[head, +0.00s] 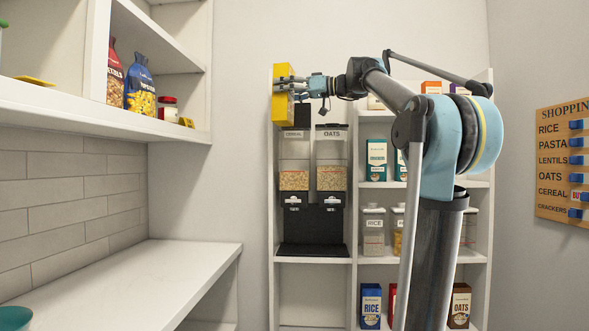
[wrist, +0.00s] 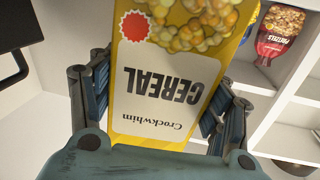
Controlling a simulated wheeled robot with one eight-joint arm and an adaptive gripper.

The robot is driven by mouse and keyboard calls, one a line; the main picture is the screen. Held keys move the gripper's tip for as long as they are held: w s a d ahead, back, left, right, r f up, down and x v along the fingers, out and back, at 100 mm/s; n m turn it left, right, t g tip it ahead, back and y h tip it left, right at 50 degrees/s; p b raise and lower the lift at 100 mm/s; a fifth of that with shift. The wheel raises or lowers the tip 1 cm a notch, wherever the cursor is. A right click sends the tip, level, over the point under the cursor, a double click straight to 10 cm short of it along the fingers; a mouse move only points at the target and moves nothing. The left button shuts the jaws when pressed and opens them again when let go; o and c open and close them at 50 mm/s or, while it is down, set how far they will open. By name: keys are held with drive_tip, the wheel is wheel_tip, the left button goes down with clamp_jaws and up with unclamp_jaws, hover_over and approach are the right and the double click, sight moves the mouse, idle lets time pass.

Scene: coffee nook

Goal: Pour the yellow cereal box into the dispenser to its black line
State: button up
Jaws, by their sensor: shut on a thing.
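The yellow cereal box (head: 283,108) is held high, just above the left dispenser hopper, and looks near upright. My gripper (head: 288,86) is shut on it. In the wrist view the box (wrist: 165,90) sits between both fingers, its label upside down like the shelf bags there. The dispenser's left hopper, marked CEREAL (head: 294,149), is clear and holds light brown cereal in its lower part. A dark piece stands above this hopper; I cannot tell whether it is an open lid. The black line is too small to make out. The box's top opening is not visible.
The OATS hopper (head: 332,150) stands right beside the cereal one, with a dark lid. Both are on a black stand (head: 315,249) in the white shelf unit. The left shelf holds a red bag (head: 116,80), a blue bag (head: 140,84) and a jar (head: 167,107). The counter (head: 150,275) is largely clear.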

drive_tip(key=shift+m, duration=0.4)
drive_tip(key=shift+w+a+r, duration=0.1)
drive_tip(key=shift+a+r, duration=0.3)
drive_tip(key=shift+r, duration=1.7)
drive_tip(key=shift+w+a+r, duration=0.15)
drive_tip(key=shift+a+r, duration=0.25)
drive_tip(key=shift+r, duration=1.65)
drive_tip(key=shift+w+a+r, duration=0.1)
drive_tip(key=shift+a+r, duration=0.3)
drive_tip(key=shift+r, duration=1.7)
drive_tip(key=shift+w+d+r+m, duration=0.15)
drive_tip(key=shift+r+m, duration=0.15)
drive_tip(key=shift+m, duration=0.25)
drive_tip(key=shift+w+a+r+m, duration=0.15)
drive_tip(key=shift+r+m, duration=0.15)
drive_tip(key=shift+m, duration=0.25)
drive_tip(key=shift+w+d, duration=0.1)
drive_tip(key=shift+d, duration=0.05)
drive_tip(key=shift+w+d, duration=1.35)
drive_tip(key=shift+d, duration=0.05)
drive_tip(key=shift+w+d+r+m, duration=0.1)
drive_tip(key=shift+w+r+m, duration=0.2)
drive_tip(key=shift+m, duration=0.5)
drive_tip(key=shift+s, duration=0.1)
drive_tip(key=shift+d+f, duration=0.1)
drive_tip(key=shift+f, duration=0.15)
drive_tip(key=shift+d+f, duration=0.1)
drive_tip(key=shift+f, duration=0.25)
